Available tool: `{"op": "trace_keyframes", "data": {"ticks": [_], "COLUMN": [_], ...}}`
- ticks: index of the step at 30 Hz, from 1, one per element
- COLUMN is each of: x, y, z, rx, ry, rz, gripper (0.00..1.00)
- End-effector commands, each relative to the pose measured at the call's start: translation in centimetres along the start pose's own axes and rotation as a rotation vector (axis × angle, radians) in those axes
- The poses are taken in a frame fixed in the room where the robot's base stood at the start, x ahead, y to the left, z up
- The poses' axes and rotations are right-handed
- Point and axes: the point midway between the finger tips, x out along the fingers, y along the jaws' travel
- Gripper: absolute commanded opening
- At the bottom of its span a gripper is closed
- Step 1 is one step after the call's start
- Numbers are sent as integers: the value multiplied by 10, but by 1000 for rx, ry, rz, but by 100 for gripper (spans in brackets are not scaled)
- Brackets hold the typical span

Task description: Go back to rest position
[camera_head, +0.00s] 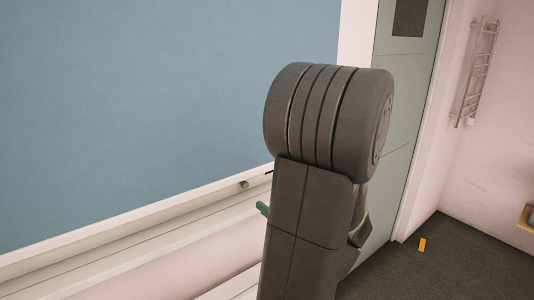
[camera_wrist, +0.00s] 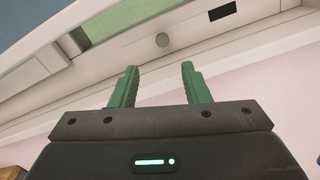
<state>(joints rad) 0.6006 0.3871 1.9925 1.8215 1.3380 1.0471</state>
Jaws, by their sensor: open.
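My gripper (camera_wrist: 159,88) shows in the wrist view with two green fingers standing apart and nothing between them. It faces a pale ledge below a board. In the head view my dark arm stands upright in the middle and hides most of the gripper. Only a green fingertip (camera_head: 262,208) shows at the arm's left side. No plate is in view.
A large blue board (camera_head: 140,100) with a pale ledge (camera_head: 130,238) fills the left. A grey-green door (camera_head: 398,120) and a towel rail (camera_head: 477,70) are at the right. A small yellow object (camera_head: 422,244) lies on the dark floor (camera_head: 450,270), which is otherwise mostly clear there.

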Motion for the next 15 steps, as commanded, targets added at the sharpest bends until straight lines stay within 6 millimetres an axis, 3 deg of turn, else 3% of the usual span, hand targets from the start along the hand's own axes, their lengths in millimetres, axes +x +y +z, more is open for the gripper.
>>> {"op": "trace_keyframes", "data": {"ticks": [15], "x": [82], "y": [1], "z": [1], "rx": [0], "ry": [2], "rz": [4], "gripper": [43]}}
